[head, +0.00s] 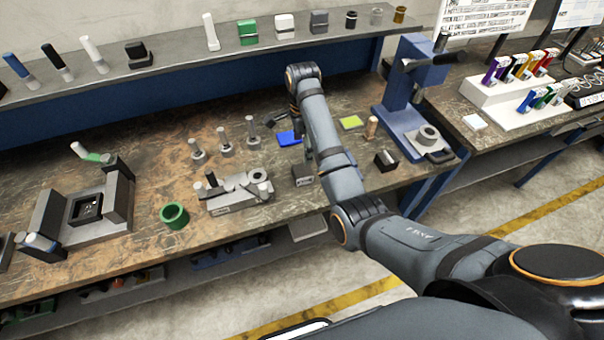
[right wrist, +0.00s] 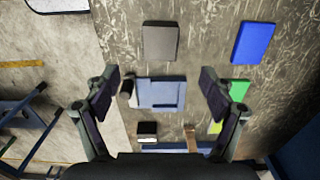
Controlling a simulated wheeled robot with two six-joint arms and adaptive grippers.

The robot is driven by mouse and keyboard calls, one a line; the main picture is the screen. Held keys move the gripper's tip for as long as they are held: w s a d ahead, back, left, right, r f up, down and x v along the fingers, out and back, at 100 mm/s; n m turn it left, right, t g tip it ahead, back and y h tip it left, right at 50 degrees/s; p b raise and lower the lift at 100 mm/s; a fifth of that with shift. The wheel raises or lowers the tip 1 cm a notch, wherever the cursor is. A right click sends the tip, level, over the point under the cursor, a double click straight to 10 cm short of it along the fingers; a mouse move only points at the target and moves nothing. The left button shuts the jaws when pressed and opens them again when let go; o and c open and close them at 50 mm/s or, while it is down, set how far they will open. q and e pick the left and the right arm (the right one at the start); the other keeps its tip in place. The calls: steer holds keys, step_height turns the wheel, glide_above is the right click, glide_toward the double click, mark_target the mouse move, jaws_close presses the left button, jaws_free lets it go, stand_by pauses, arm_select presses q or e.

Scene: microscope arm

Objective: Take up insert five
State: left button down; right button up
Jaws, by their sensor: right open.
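No insert bears a number I can read, so I cannot tell which is insert five. My right gripper (right wrist: 160,82) is open in the right wrist view, its two fingers apart and empty. Below it, between the fingers in the picture, lies a blue-grey block (right wrist: 165,93) with a small cylinder at its left end. My arm hides this spot in the head view. A grey block (right wrist: 160,41), blue pad (right wrist: 253,42) and green pad (right wrist: 239,90) lie around it; the grey block (head: 302,176) and blue pad (head: 289,138) also show in the head view. My left gripper is out of view.
A blue press (head: 402,110) stands at the bench's right. A grey fixture (head: 240,190), green ring (head: 174,215) and several upright pegs stand left of my arm. A shelf (head: 170,64) with several parts runs along the back. A colourful rack (head: 525,105) is far right.

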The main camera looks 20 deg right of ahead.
steer(key=b, duration=0.6)
glide_above(302, 169)
step_height(302, 169, down, 5)
steer(key=shift+f, duration=0.2)
steer(key=shift+r+p, duration=0.1)
steer(key=shift+p, duration=0.2)
steer(key=f+p, duration=0.1)
steer(key=f, duration=0.3)
steer(key=shift+s+f, duration=0.2)
steer(key=shift+w+f, duration=0.1)
steer(key=shift+f, duration=0.2)
jaws_close()
steer(key=shift+w+r, duration=0.1)
